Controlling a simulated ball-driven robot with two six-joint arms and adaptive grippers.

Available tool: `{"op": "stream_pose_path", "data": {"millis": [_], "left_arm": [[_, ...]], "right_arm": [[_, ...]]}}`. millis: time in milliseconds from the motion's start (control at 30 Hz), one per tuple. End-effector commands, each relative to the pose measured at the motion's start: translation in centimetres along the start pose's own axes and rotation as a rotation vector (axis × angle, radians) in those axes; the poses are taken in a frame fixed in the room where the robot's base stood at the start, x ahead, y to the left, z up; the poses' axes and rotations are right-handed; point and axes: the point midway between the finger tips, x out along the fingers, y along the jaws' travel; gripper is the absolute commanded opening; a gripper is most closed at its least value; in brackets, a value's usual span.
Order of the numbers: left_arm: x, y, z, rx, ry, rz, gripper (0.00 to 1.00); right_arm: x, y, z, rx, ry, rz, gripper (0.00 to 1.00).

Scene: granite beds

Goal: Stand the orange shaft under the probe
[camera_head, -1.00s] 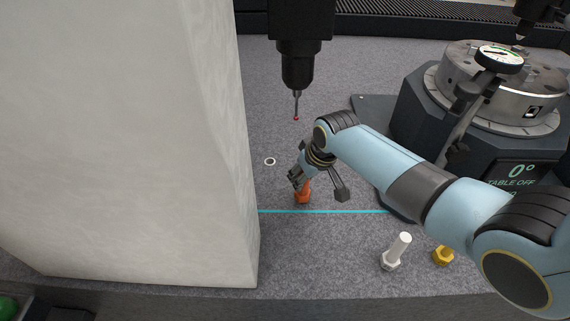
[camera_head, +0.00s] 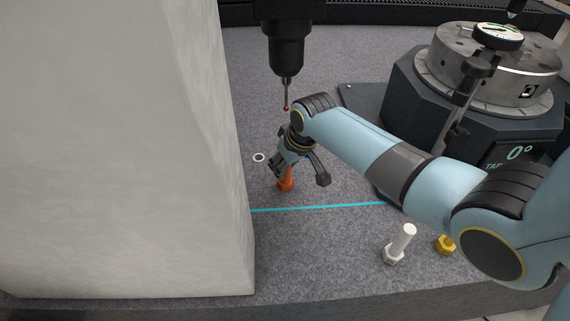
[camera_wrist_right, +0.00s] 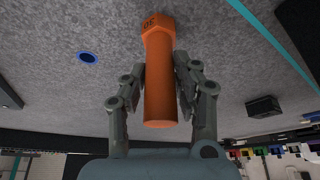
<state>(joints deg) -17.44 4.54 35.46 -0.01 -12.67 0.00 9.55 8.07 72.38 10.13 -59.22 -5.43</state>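The orange shaft (camera_head: 286,182) is upright, hex head down, over the granite bed left of centre. In the right wrist view the orange shaft (camera_wrist_right: 159,85) lies between both fingers, its head at the far end. My right gripper (camera_head: 283,168) is shut on it; its fingers (camera_wrist_right: 160,88) press its sides. I cannot tell whether the head clears the granite. The black probe (camera_head: 286,45) hangs above and behind the gripper, with a small red tip (camera_head: 286,109). A blue ring mark (camera_wrist_right: 88,57) shows on the granite in the wrist view. My left gripper is out of view.
A large pale block (camera_head: 120,150) stands close on the left. A white ring (camera_head: 259,157) lies beside the gripper. A cyan line (camera_head: 330,207) crosses the bed. A rotary table (camera_head: 480,100) fills the back right.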

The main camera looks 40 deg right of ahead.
Motion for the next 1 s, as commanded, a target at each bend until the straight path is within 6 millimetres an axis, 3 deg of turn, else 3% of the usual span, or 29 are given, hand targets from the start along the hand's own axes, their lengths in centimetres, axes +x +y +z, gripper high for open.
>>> {"op": "stream_pose_path", "data": {"millis": [33,167,533,1000], "left_arm": [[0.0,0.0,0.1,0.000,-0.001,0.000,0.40],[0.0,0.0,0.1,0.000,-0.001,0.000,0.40],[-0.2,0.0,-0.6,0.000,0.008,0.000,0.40],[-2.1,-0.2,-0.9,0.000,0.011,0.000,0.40]], "right_arm": [[0.1,0.0,0.1,0.000,-0.002,0.000,0.34],[0.0,0.0,0.1,0.000,-0.002,0.000,0.51],[-0.7,0.0,-0.1,0.000,0.000,0.000,0.52],[-10.1,0.1,-0.1,-0.001,0.001,0.001,0.52]]}}
